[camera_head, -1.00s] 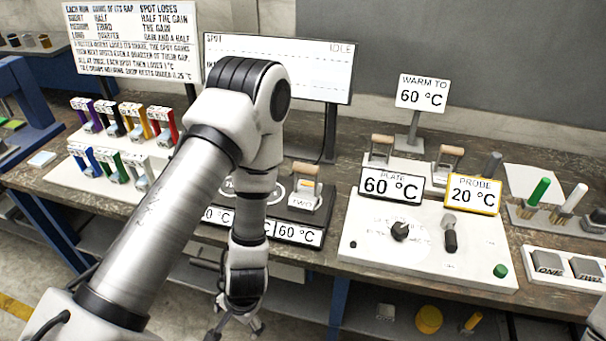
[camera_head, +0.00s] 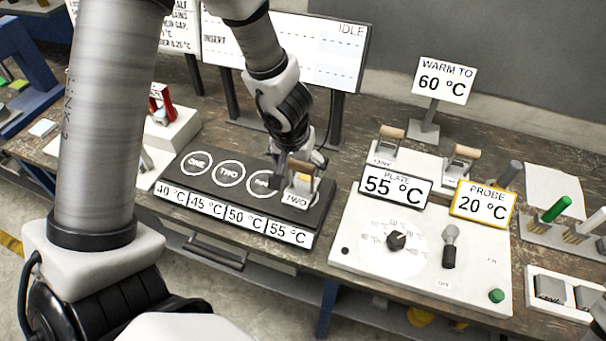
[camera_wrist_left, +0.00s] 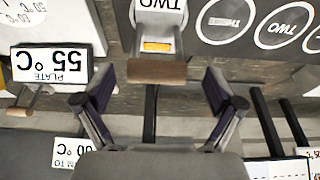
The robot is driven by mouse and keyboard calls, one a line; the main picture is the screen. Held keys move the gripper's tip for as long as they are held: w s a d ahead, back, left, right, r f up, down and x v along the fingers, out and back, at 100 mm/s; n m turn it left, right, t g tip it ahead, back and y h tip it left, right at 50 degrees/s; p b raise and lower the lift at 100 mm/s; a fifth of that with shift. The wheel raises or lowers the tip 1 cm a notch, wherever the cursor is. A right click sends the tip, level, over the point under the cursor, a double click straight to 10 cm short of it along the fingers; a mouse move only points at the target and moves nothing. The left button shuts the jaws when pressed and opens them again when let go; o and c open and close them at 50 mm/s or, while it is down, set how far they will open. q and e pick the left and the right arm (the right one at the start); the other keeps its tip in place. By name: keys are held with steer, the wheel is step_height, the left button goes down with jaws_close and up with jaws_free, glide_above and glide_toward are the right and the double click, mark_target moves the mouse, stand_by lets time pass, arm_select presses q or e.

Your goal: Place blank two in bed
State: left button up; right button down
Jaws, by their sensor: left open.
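A piece labelled TWO (camera_head: 300,196) with a wooden handle sits at the right end of a black plate (camera_head: 228,203) with circles marked ONE, TWO and others. It also shows at the top of the left wrist view (camera_wrist_left: 160,30), its wooden handle (camera_wrist_left: 157,72) level with and between the two fingers. My left gripper (camera_head: 290,172) is open; its fingers (camera_wrist_left: 160,88) stand apart on either side of the handle, with no clear contact. Two grey blocks (camera_head: 550,287) sit in a white tray at the right edge. My right gripper is out of view.
Two wooden-handled pieces (camera_head: 390,133) stand on a white holder behind the PLATE sign (camera_head: 395,187), which reads 55 °C. A control box (camera_head: 360,255) with a knob and lever is right of the black plate. A screen (camera_head: 320,50) stands behind my arm.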

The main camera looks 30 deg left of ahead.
mark_target(299, 171)
arm_select(q)
step_height(299, 171, down, 4)
steer(key=b, duration=0.2)
steer(key=shift+r+b, duration=0.25)
steer(key=shift+b, duration=0.05)
steer(key=shift+w+f, duration=0.7)
steer(key=shift+w, duration=0.45)
steer(key=shift+s+a+r, duration=0.1)
steer(key=shift+s+r, duration=0.15)
steer(key=shift+s, duration=0.2)
steer(key=c, duration=0.8)
steer(key=shift+s, duration=0.1)
steer(key=c, duration=0.6)
steer(key=shift+c, duration=0.5)
steer(key=shift+w+f, duration=0.1)
steer(key=shift+w, duration=0.3)
steer(key=shift+s, duration=0.1)
steer(key=shift+c, duration=0.2)
